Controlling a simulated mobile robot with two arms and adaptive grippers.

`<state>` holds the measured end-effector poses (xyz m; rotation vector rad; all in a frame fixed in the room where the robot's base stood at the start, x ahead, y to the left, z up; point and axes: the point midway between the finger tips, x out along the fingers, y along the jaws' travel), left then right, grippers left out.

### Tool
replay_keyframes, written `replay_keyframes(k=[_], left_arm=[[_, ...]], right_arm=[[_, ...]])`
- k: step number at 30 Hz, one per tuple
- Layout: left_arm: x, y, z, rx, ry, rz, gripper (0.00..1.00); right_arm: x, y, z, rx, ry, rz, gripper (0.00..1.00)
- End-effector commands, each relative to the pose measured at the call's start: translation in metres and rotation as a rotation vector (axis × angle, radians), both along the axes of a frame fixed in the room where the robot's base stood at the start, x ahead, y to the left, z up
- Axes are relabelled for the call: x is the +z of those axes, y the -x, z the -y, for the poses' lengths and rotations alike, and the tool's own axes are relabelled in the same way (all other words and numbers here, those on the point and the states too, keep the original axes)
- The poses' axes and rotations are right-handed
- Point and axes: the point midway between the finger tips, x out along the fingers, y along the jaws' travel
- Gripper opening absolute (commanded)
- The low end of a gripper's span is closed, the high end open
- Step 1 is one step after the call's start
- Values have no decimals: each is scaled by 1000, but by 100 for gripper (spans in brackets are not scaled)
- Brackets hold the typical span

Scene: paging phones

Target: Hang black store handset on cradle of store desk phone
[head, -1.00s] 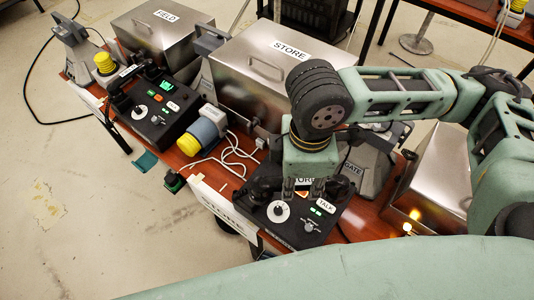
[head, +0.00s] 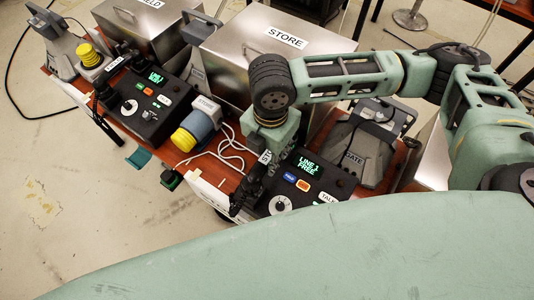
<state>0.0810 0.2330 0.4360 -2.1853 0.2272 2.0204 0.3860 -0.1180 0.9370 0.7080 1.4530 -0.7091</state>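The store desk phone (head: 300,187) is a black box with a dial, colored buttons and a lit screen reading LINE 1 FREE. The black store handset (head: 244,194) lies along the left side of this phone, where its cradle is. Its white label shows just below my gripper, and its far end is hidden. My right gripper (head: 261,164) points down over the handset and appears shut on its middle. I cannot tell whether the handset rests fully in the cradle. My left gripper is not in view.
Metal STORE (head: 255,60) and FIELD boxes stand behind. A grey GATE stand (head: 360,150) is to the right.

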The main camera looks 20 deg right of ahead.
Motion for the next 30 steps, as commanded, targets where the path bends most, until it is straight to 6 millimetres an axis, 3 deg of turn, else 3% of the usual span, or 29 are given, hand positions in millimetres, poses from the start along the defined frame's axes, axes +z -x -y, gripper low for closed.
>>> replay_keyframes(k=[5,15,27,28,30], left_arm=[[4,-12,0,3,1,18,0],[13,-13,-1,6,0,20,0],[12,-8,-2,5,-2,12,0],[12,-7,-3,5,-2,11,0],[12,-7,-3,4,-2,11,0]], right_arm=[[-9,-17,-1,1,-1,1,0],[-48,-18,-1,0,0,0,0],[-54,-18,-1,1,-1,0,0],[-54,-18,-1,1,-1,0,29],[-54,-18,-1,1,-1,1,35]])
